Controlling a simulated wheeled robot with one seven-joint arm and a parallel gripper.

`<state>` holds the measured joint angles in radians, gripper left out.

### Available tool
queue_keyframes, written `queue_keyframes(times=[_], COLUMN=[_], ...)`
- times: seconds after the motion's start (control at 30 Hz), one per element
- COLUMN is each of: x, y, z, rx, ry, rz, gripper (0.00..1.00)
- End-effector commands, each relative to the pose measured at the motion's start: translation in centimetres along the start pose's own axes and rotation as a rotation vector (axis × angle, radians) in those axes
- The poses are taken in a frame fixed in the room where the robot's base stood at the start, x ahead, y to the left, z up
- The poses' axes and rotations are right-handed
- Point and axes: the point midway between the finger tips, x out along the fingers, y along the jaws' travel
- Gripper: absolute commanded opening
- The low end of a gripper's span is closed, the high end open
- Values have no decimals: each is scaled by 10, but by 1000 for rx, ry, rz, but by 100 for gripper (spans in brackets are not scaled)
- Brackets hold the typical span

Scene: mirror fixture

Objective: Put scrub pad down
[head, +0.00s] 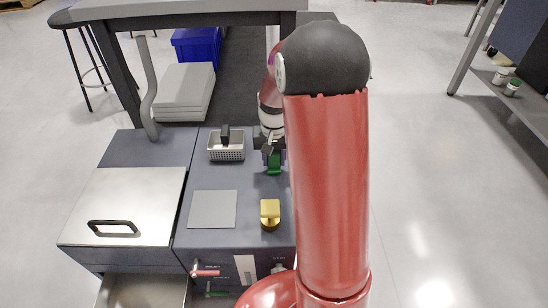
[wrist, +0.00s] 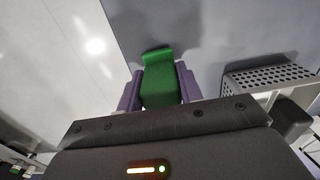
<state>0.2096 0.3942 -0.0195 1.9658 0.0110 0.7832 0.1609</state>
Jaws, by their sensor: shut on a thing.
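The green scrub pad (head: 274,168) is between the fingers of my gripper (head: 272,153) at the right side of the dark grey worktop (head: 252,188). In the wrist view the green pad (wrist: 158,80) fills the space between the two purple fingers of my gripper (wrist: 159,88), which is shut on it. The pad is low over the worktop; I cannot tell whether it touches. My red arm hides the worktop's right edge in the head view.
A perforated metal basket (head: 227,152) stands just left of the gripper and also shows in the wrist view (wrist: 268,76). A flat grey square (head: 213,209) and a gold block (head: 270,213) are nearer the front. A steel lid (head: 130,200) with a black handle is at left.

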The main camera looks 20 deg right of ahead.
Motion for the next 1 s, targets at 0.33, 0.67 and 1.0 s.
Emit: queue_keyframes(times=[0.33, 0.67, 1.0], x=[2, -9, -80], y=[0, 0, 0], z=[0, -1, -1], rx=[0, 0, 0], ry=[0, 2, 4], rz=[0, 0, -1], gripper=[58, 58, 58])
